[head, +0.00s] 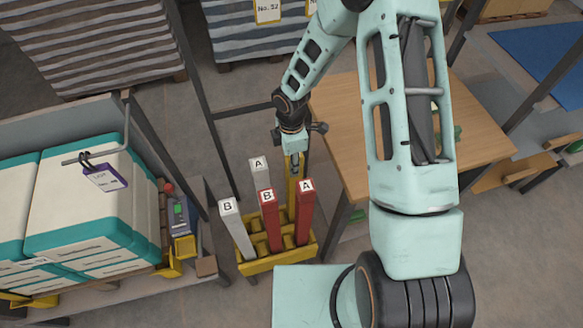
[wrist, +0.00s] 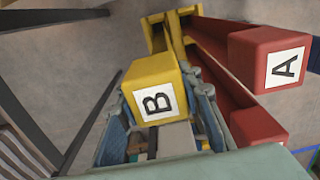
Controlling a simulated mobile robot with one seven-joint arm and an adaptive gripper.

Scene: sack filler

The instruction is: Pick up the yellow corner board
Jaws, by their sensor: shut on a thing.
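The yellow corner board (wrist: 150,78) has a white label with a B on its top end. In the wrist view it sits between the blue-grey fingers of my gripper (head: 295,162), which is shut on it near the top. In the head view the yellow corner board (head: 292,190) stands upright below my gripper, at the back of the yellow rack (head: 282,259). Its lower part is partly hidden behind the red boards. I cannot tell whether its foot still rests in the rack.
A red A board (head: 305,212), a red B board (head: 270,222), a white B board (head: 238,232) and a white A board (head: 259,180) stand close by in the rack. A wooden table (head: 350,115) is to the right, stacked sacks (head: 80,205) to the left.

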